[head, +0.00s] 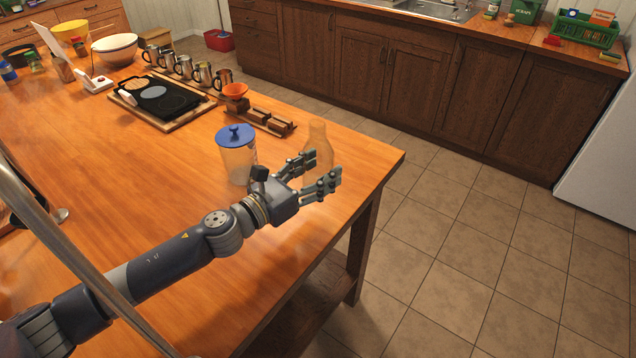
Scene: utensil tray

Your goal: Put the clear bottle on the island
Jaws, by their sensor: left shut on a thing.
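The clear bottle (318,132) is see-through with an orange-brown tint from what lies behind it. It looks upright, at the right end of the wooden island (130,210). My left gripper (326,172) reaches in from the left and is shut on the bottle. Its fingers hide the bottle's lower part, so I cannot tell whether the base touches the island top. My right gripper is not in view.
A clear canister with a blue lid (237,150) stands just left of the bottle. Wooden blocks (268,121), an orange funnel (235,91), several metal mugs (202,74) and a black hotplate (165,99) are farther back. The near island top is mostly clear.

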